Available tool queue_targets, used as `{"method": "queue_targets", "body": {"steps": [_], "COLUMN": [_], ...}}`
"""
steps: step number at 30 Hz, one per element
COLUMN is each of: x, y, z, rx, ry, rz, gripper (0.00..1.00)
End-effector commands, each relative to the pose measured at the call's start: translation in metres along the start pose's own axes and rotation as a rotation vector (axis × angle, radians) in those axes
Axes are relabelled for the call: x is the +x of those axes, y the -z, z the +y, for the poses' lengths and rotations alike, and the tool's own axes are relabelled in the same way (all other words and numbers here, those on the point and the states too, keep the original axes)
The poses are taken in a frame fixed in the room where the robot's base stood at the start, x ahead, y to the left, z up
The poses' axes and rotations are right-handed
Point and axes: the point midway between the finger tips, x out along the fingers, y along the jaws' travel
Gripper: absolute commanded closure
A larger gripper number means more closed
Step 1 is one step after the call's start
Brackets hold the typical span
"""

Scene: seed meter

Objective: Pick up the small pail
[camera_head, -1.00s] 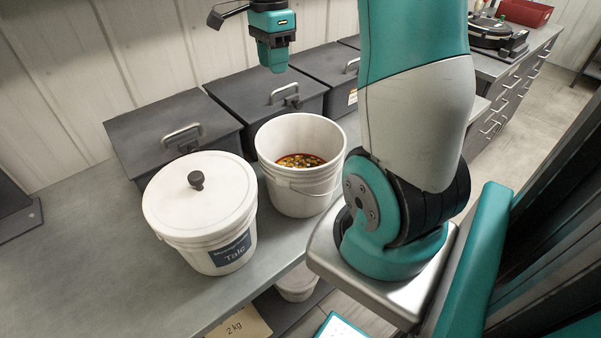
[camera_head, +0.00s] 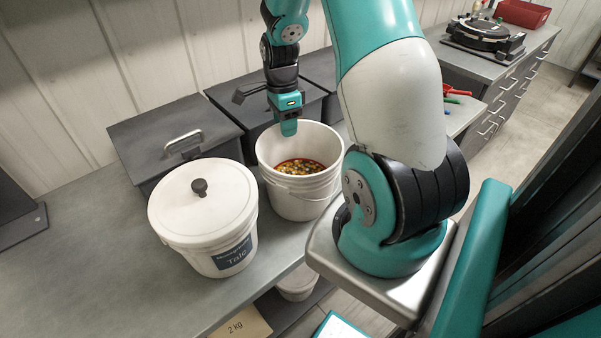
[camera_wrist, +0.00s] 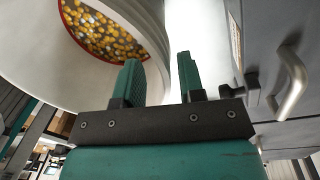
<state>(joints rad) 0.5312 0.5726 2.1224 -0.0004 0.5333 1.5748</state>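An open white pail (camera_head: 300,205) with a wire handle stands on the counter, holding yellow and dark seeds on red. Its inside also shows at the upper left of the wrist view (camera_wrist: 45,65). My gripper (camera_head: 289,128) points down at the pail's back rim. In the wrist view my gripper (camera_wrist: 160,75) has its two fingers apart, one before the pail's inside and one towards its outer side. Nothing is held between them. Whether they touch the rim I cannot tell. Another small white pail (camera_head: 297,288) is partly hidden below the counter edge.
A lidded white tub (camera_head: 203,205) labelled Talc stands close on the pail's left. Dark lidded boxes (camera_head: 165,140) with handles line the wall behind. A card (camera_head: 243,322) reads 2 kg.

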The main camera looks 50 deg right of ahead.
Motion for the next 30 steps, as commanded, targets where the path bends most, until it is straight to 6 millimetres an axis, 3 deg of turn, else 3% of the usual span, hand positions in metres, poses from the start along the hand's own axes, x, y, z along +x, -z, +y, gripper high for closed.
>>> {"method": "queue_targets", "body": {"steps": [6,15,20,30], "x": [0.028,0.034,0.034,0.034], "y": [0.001,0.001,0.001,0.001], "z": [-0.001,-0.001,-0.001,-0.001], "rx": [0.000,0.000,0.000,0.000], "ry": [-0.003,0.000,0.000,0.000], "rz": [0.000,0.000,0.000,0.000], "gripper": [0.64,0.64,1.00,1.00]}}
